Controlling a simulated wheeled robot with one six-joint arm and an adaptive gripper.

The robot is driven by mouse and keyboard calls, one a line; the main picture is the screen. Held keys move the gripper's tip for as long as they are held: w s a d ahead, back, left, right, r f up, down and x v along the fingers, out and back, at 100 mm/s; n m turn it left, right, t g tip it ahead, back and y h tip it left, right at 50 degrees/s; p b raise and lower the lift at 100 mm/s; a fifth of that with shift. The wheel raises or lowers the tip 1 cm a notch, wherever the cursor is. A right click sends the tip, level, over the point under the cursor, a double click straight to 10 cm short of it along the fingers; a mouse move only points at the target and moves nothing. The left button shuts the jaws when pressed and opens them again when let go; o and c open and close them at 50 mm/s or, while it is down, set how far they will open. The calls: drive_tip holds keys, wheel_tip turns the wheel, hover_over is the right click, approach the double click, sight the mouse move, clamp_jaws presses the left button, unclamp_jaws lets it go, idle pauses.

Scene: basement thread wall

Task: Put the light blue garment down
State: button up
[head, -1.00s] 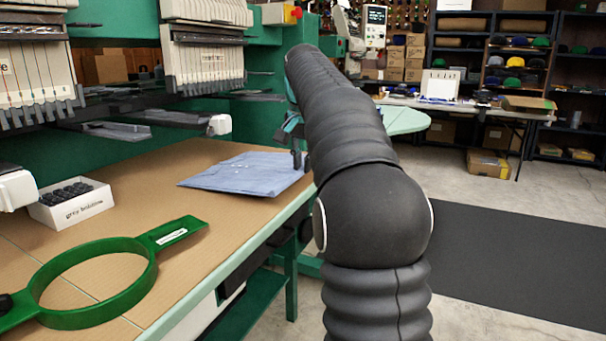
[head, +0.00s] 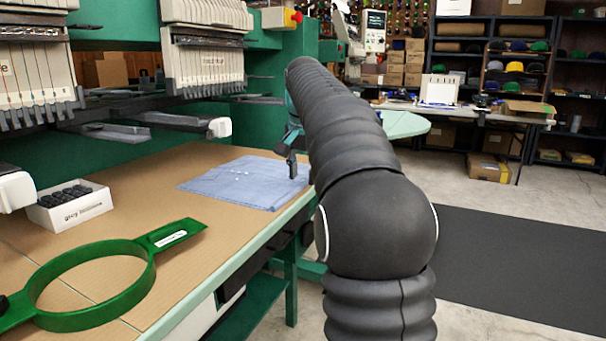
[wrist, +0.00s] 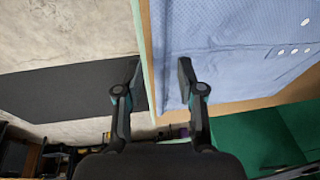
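The light blue garment (head: 240,183) lies folded and flat on the brown table top, its right side near the table's front edge. White buttons show on it. My gripper (head: 287,158) is at the garment's right end in the head view. In the wrist view my gripper (wrist: 158,72) is open, its two fingers well apart with nothing held between them. The right finger is over the garment (wrist: 225,50); the left finger is beyond the table edge, over the floor. I cannot tell whether a finger touches the cloth.
A green hoop (head: 95,285) lies at the front left of the table (head: 165,225). A white box of dark bobbins (head: 70,207) stands behind it. Embroidery machine heads (head: 205,55) overhang the back of the table. A dark mat (head: 520,265) covers floor to the right.

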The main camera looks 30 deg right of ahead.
drive_tip(key=p+v, duration=0.3)
drive_tip(key=v, duration=0.8)
drive_tip(key=shift+s+r, duration=0.1)
drive_tip(key=shift+r, duration=0.05)
drive_tip(key=s+a+f+n+t, duration=0.1)
drive_tip(key=s+a+f+n, duration=0.25)
drive_tip(key=s+a, duration=0.3)
drive_tip(key=s+a+f+n+t, duration=0.1)
drive_tip(key=s+a+f+n, duration=0.1)
drive_tip(key=s+a+f, duration=0.45)
drive_tip(key=s+a+f+n, duration=0.2)
drive_tip(key=s+f, duration=0.5)
drive_tip(key=f, duration=0.1)
drive_tip(key=s+a+f+n+y, duration=0.1)
drive_tip(key=s+f+n, duration=0.2)
drive_tip(key=s+f, duration=0.5)
drive_tip(key=shift+s+a+t, duration=0.2)
drive_tip(key=shift+a+t, duration=0.1)
drive_tip(key=shift+a, duration=0.1)
